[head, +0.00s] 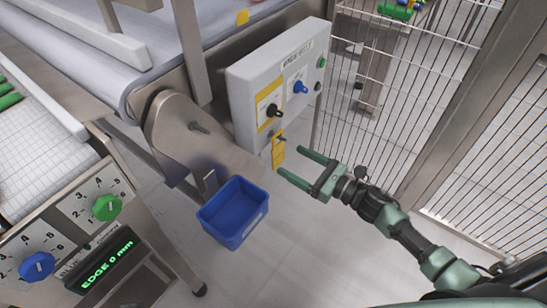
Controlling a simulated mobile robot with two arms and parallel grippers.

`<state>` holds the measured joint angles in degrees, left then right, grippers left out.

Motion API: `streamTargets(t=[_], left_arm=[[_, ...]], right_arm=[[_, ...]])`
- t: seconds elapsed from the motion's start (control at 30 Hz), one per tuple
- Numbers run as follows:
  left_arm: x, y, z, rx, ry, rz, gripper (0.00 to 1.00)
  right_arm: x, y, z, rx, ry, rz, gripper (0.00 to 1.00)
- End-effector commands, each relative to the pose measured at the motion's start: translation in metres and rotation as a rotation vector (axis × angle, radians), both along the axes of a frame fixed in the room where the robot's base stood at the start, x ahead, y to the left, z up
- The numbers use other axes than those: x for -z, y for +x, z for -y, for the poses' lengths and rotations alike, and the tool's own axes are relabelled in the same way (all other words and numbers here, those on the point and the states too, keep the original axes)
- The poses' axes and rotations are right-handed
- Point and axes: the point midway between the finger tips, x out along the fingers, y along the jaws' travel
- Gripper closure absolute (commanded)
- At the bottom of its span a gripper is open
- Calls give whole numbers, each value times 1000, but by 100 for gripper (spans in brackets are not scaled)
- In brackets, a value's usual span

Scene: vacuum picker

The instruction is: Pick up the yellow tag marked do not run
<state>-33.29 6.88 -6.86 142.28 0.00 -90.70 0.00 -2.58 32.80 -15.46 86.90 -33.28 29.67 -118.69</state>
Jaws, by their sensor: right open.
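A small yellow tag (278,155) hangs at the lower edge of the grey control box, below a black knob on a yellow plate. Its lettering is too small to read. My right gripper (290,160) is open, with its two green fingers pointing left toward the tag. In the picture its fingertips are just right of the tag; I cannot tell how far apart they are in depth. Nothing shows between the fingers. My left gripper is not in view.
The grey control box (296,62) carries knobs and buttons. A conveyor (185,30) is at upper left, a panel with dials (85,215) at lower left. Wire fencing (440,100) stands behind my right arm.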

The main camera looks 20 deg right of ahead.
Motion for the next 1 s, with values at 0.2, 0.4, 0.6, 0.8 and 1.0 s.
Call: streamTargets(t=[0.2,0.4,0.6,0.8,1.0], left_arm=[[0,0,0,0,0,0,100],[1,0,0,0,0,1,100],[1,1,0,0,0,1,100],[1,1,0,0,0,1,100],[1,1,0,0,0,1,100]], right_arm=[[-5,21,-17,1,3,-1,24],[-7,43,-35,3,5,-4,24],[-6,50,-41,3,3,-5,24],[-7,49,-40,4,4,-6,40],[-7,49,-40,4,4,-6,88]])
